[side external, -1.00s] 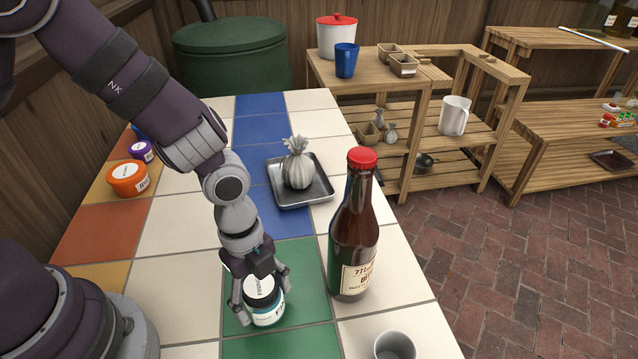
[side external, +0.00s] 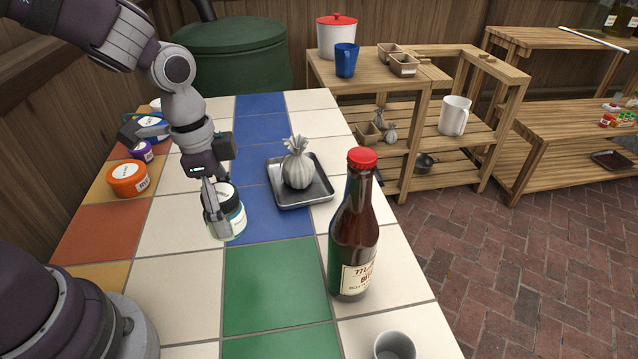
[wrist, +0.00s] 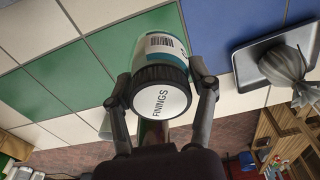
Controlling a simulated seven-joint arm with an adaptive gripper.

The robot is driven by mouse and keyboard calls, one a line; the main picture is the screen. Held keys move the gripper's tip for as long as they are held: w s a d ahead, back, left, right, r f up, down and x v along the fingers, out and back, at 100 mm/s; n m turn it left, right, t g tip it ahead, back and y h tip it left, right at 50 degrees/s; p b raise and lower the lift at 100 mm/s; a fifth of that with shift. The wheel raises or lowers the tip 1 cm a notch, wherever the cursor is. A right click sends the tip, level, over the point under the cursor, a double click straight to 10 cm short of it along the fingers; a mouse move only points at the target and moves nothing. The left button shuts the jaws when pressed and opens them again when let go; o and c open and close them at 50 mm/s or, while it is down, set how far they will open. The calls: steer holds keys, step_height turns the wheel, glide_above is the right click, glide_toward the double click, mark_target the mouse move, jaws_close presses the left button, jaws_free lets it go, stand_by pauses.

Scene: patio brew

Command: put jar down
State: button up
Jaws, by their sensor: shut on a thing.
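The jar (side external: 228,214) is clear with a white and teal label and a black-rimmed lid. Its white lid top reads "FININGS" in the wrist view (wrist: 164,103). My gripper (side external: 222,208) is shut on the jar, with one finger on each side of it in the wrist view. In the side view the jar is over the tabletop near the border of white and blue tiles, left of the metal tray. It looks raised, but the gap beneath it is hard to judge.
A metal tray (side external: 325,199) with a tied grey sack (side external: 298,168) lies right of the jar. A brown bottle (side external: 354,240) with a red cap and a grey cup (side external: 394,346) stand nearer the front. An orange tub (side external: 127,180) and a purple tub (side external: 142,151) stand at left. The green tiles (side external: 275,285) are clear.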

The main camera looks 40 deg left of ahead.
steer(key=a+f+n, duration=0.1)
steer(key=a+n, duration=0.3)
steer(key=n, duration=0.1)
steer(key=s+a+f+n+y, duration=0.1)
steer(key=a+n, duration=0.9)
steer(key=shift+s+a+f+t+y, duration=0.15)
steer(key=shift+s+f+t+y, duration=0.15)
steer(key=shift+s+f, duration=0.1)
steer(key=w+a, duration=0.2)
steer(key=w, duration=0.2)
steer(key=w+a+f, duration=0.1)
steer(key=w+a, duration=0.1)
steer(key=w, duration=0.3)
steer(key=w+a, duration=0.3)
steer(key=w, duration=0.1)
steer(key=shift+w+f, duration=0.25)
steer(key=shift+w, duration=0.15)
steer(key=shift+w+a+f, duration=0.1)
steer(key=shift+f, duration=1.65)
steer(key=shift+f, duration=0.15)
steer(key=o, duration=1.2)
